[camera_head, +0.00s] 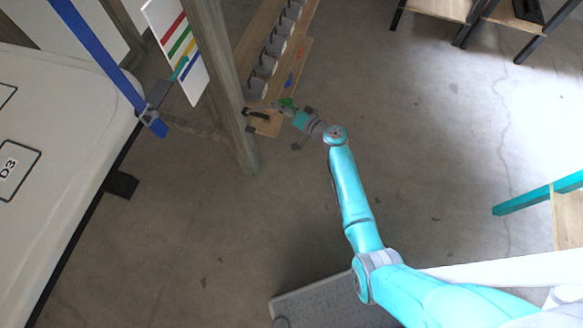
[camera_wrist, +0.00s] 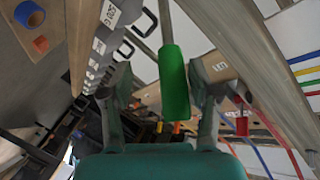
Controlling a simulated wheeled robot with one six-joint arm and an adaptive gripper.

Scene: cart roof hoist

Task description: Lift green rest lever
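The green lever handle (camera_wrist: 174,82) is a long green cylinder on a grey rod in the wrist view. My gripper (camera_wrist: 163,85) is open, with one finger on each side of the handle. Gaps show between the handle and both fingers in that view, so it looks ungripped. In the head view my gripper (camera_head: 285,107) is at the shelf's near end, by a small green patch of the handle (camera_head: 286,102). Depth between fingertips and handle cannot be told.
A wooden post (camera_head: 225,85) stands left of my gripper. A row of grey units with black handles (camera_head: 262,72) lines the wooden shelf (camera_head: 302,50). A red handle (camera_wrist: 242,122) hangs to the right in the wrist view. A white cart (camera_head: 70,120) is at left.

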